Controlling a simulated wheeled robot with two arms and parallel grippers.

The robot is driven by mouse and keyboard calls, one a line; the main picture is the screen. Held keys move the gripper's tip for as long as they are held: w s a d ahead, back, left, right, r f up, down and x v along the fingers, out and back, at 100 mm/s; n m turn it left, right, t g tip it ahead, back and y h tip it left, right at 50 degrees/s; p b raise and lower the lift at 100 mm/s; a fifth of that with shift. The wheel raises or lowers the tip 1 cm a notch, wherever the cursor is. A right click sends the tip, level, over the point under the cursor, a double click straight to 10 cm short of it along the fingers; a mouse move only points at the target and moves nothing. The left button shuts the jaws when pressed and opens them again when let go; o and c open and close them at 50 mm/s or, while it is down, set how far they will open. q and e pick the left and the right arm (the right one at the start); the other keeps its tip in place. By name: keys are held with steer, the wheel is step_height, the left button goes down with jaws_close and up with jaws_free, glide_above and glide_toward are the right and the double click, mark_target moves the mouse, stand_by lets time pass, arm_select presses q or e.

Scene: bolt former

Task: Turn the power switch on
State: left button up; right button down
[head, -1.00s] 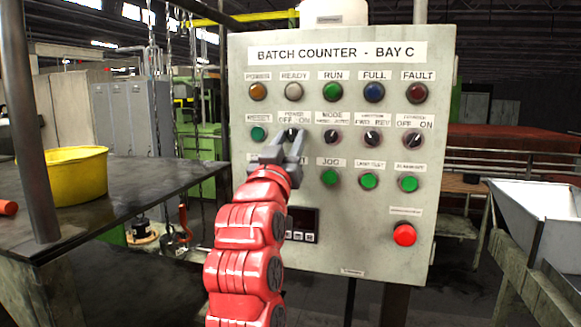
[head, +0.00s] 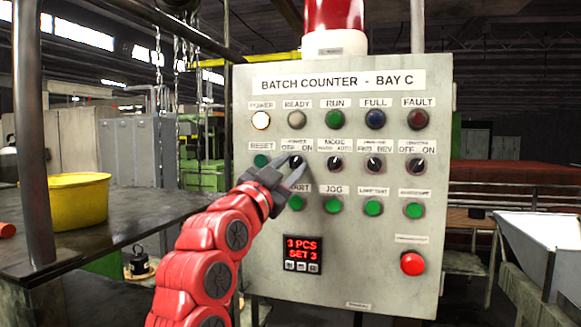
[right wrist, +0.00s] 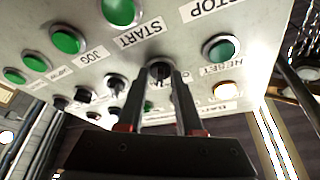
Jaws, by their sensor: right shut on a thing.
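The power switch (head: 297,162) is a black rotary knob under the POWER OFF/ON label on the grey control panel (head: 400,290). My right gripper (head: 294,168), on the red arm, is at this knob, its fingers tilted. In the right wrist view the gripper (right wrist: 161,74) has the knob (right wrist: 160,69) between its fingertips, shut on it. The fingers partly hide the knob, so its exact pointer angle is hard to read. The POWER lamp (head: 261,120) glows bright. The display (head: 303,253) is lit red, reading 3 PCS, SET 3. My left gripper is not in view.
The RESET button (head: 262,160) is left of the switch, the MODE knob (head: 335,163) right of it. Green START (head: 296,203) and JOG (head: 333,206) buttons are below. A red button (head: 412,263) is lower right. A yellow bowl (head: 78,200) stands on the left table.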

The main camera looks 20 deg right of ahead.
stand_by(0.4)
steer(key=c, duration=0.6)
jaws_free()
steer(key=shift+a, duration=0.1)
steer(key=shift+s+a+f, duration=0.2)
steer(key=shift+s+a, duration=0.05)
steer(key=shift+s, duration=0.05)
steer(key=b+v, duration=0.2)
steer(key=v, duration=1.4)
steer(key=shift+s+a+b, duration=0.15)
steer(key=shift+a+b, duration=0.05)
steer(key=shift+b, duration=0.2)
steer(key=shift+f, duration=0.1)
